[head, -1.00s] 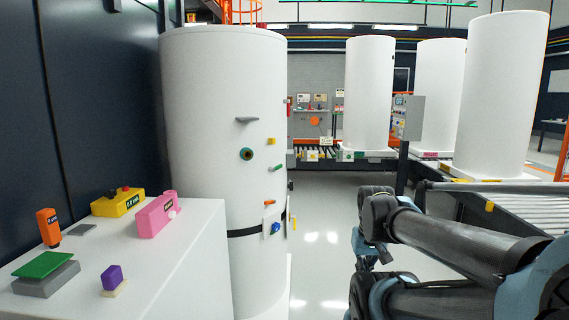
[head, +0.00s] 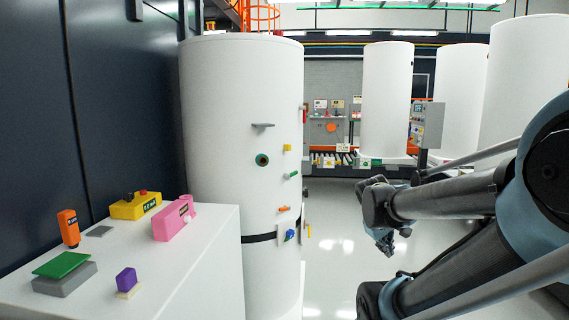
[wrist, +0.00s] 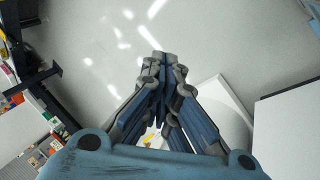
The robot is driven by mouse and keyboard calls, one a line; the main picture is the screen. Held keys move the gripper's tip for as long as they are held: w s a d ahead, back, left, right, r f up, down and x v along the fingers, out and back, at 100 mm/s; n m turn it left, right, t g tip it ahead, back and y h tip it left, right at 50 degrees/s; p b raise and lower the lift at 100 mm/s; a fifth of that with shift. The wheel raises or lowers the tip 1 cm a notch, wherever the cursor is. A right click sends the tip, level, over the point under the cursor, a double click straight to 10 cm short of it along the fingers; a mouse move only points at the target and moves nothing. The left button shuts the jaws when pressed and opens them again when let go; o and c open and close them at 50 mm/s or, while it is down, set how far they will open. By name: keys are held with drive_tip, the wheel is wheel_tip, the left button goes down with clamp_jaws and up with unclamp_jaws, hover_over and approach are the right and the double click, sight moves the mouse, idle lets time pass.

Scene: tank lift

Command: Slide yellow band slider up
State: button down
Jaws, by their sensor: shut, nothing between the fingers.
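The white tank (head: 225,130) stands left of centre in the head view, with a black band (head: 258,238) around its lower part. A small yellow piece (head: 308,230) is at the tank's right edge near the band height. Another yellow piece (head: 287,147) is higher on the tank; I cannot tell for sure which is the slider. My gripper (head: 387,246) is to the right of the tank, apart from it, pointing down. In the wrist view my gripper (wrist: 162,58) is shut and empty above the floor. A yellow bit (wrist: 148,160) shows partly hidden behind its fingers.
A white bench (head: 215,225) with a pink box (head: 174,222), yellow box (head: 135,206) and green pad (head: 62,264) is at the left. Several white tanks stand at the back right by a grey control box (head: 427,125). Clear floor (head: 340,250) lies between tank and arm.

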sight(287, 148)
drive_tip(key=w+a+r+n+t+h, duration=0.1)
drive_tip(key=w+a+r+n+t, duration=0.25)
drive_tip(key=w, duration=0.45)
drive_tip(key=w+a+r+n+t+h, duration=0.1)
drive_tip(key=w+a+r+n+t, duration=0.1)
drive_tip(key=w+r+n, duration=0.45)
drive_tip(key=w+a+r+n+t+h, duration=0.1)
drive_tip(key=w+a+n+t, duration=0.2)
drive_tip(key=w, duration=0.6)
drive_tip(key=w+a+r+n+t+y, duration=0.1)
drive_tip(key=w+a+n+t+y, duration=0.25)
drive_tip(key=a+n, duration=0.75)
drive_tip(key=w+a+n+t+y, duration=0.35)
drive_tip(key=w+a+n, duration=0.2)
drive_tip(key=a, duration=0.95)
drive_tip(key=shift+n+t+h, duration=0.25)
drive_tip(key=shift+t+h, duration=0.2)
drive_tip(key=shift+h, duration=0.05)
drive_tip(key=x, duration=0.9)
drive_tip(key=shift+w+d+r, duration=0.2)
drive_tip(key=shift+w+d, duration=0.05)
drive_tip(key=shift+d, duration=0.05)
drive_tip(key=shift+s+r, duration=0.2)
drive_tip(key=shift+r, duration=1.75)
